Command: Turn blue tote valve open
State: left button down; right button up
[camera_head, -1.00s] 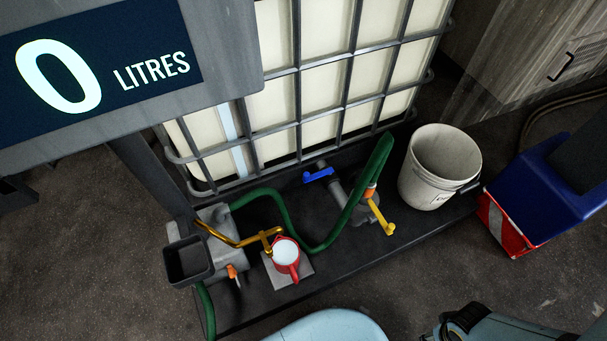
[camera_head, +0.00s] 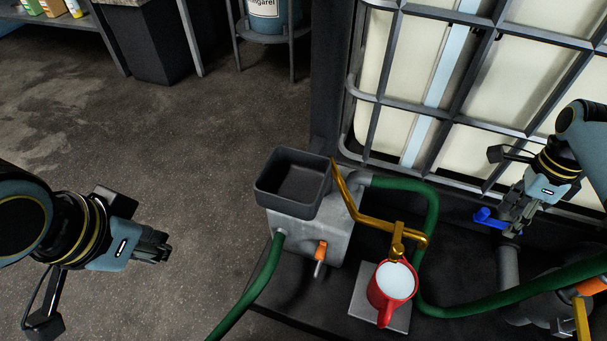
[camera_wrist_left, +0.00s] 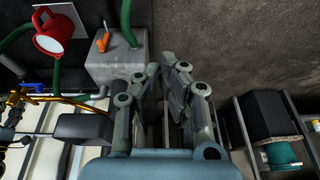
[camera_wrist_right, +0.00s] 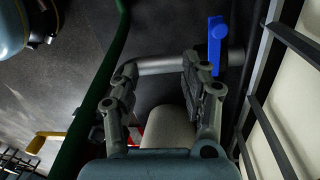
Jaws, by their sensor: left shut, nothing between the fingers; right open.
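The blue valve handle (camera_head: 486,217) is at the right of the head view, low in front of the tote (camera_head: 516,90). In the right wrist view the blue handle (camera_wrist_right: 217,42) stands up beside a grey pipe (camera_wrist_right: 165,66), to the right of my right gripper's fingers. My right gripper (camera_head: 517,222) is open, with nothing held, and close beside the handle; I cannot tell if they touch. My left gripper (camera_head: 165,246) is shut and empty over the floor at the left. Its fingers also show in the left wrist view (camera_wrist_left: 168,75).
A red jug (camera_head: 391,288) stands on a pale plate under a brass tap (camera_head: 375,222). A grey box (camera_head: 316,228) with a black tray and orange handle is left of it. A green hose (camera_head: 433,225) curves past the jug. Floor at left is clear.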

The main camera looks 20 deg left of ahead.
jog(key=t+b, duration=0.1)
jog(key=b, duration=0.2)
send_near(486, 211)
notch_tip(486, 211, down, 6)
jog(key=b, duration=0.4)
jog(key=shift+s+a+f, duration=0.1)
jog(key=shift+f, duration=0.05)
notch_tip(486, 211, down, 2)
jog(key=shift+f+b, duration=0.2)
jog(key=shift+b, duration=0.7)
jog(key=shift+f+b, duration=0.35)
jog(key=shift+f, duration=0.15)
pick_arm(q)
notch_tip(486, 211, down, 13)
jog(key=s+t, duration=0.1)
jog(key=t, duration=0.6)
jog(key=shift+d+f+t+h, duration=0.15)
jog(key=shift+d+t+h, duration=0.15)
jog(key=shift+d+t, duration=0.1)
pick_arm(e)
jog(key=shift+f, duration=0.3)
pick_arm(q)
jog(key=shift+s, duration=0.1)
pick_arm(e)
grip_shut()
